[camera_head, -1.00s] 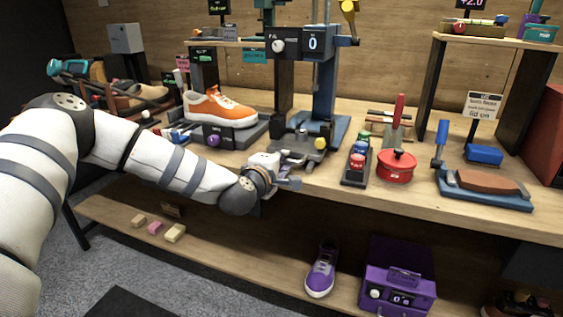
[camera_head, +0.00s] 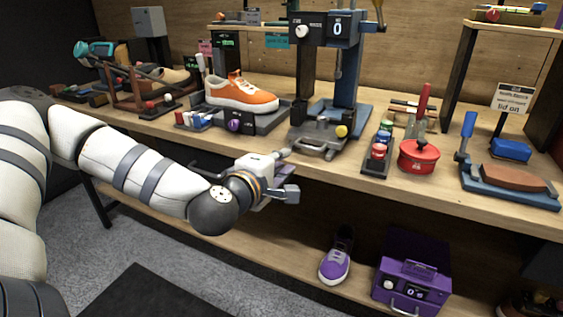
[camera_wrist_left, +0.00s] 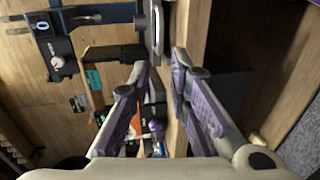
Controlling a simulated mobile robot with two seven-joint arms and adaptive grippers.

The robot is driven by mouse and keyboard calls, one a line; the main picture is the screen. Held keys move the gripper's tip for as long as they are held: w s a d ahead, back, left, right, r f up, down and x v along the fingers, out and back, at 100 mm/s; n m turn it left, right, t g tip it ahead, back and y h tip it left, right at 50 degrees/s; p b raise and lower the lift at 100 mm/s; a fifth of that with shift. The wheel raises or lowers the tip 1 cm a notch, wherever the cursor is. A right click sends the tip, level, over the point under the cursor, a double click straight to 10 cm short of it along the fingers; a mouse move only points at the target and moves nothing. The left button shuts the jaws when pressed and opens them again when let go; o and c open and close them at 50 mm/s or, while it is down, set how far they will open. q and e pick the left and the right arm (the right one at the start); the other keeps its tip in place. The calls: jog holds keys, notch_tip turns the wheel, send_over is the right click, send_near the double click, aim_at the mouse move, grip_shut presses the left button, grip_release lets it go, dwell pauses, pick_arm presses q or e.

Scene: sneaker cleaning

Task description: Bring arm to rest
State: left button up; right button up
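My left arm (camera_head: 135,165) reaches in from the left, and its gripper (camera_head: 287,174) hangs in front of the workbench's front edge. In the left wrist view the two purple-padded fingers of this gripper (camera_wrist_left: 160,62) are apart, with nothing held between them. It is apart from the grey clamp fixture (camera_head: 318,138) on the bench behind it. My right gripper is not in view.
On the bench (camera_head: 350,178) are an orange sneaker (camera_head: 242,94), a red pot (camera_head: 418,157), a button block (camera_head: 378,152) and a blue-based brown block (camera_head: 510,178). The lower shelf holds a purple sneaker (camera_head: 336,260) and a purple box (camera_head: 412,285). Floor lies open at lower left.

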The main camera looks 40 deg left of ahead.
pick_arm(q)
jog(key=s+d+f+m+g+h, duration=0.3)
jog(key=s+d+f+m, duration=0.1)
jog(key=d+f, duration=0.25)
jog(key=s+d+f+m+g+h, duration=0.2)
jog(key=s+d+f+m, duration=0.25)
jog(key=f, duration=0.35)
jog(key=s+d+f+m+g+h+p, duration=0.1)
jog(key=s+d+f+m+g, duration=0.4)
jog(key=s+f, duration=0.55)
jog(key=s+a+f+m+g, duration=0.1)
jog(key=s+m+g, duration=0.1)
jog(key=s, duration=0.5)
jog(key=s+a+f+m+g+y, duration=0.1)
jog(key=s+m+g, duration=0.1)
jog(key=s, duration=0.6)
jog(key=s+a+m+g+y+p, duration=0.1)
jog(key=s+m+g, duration=0.2)
jog(key=s, duration=0.4)
jog(key=shift+s+a+f+g, duration=0.15)
jog(key=shift+a+f+g, duration=0.15)
jog(key=shift+a+f, duration=0.1)
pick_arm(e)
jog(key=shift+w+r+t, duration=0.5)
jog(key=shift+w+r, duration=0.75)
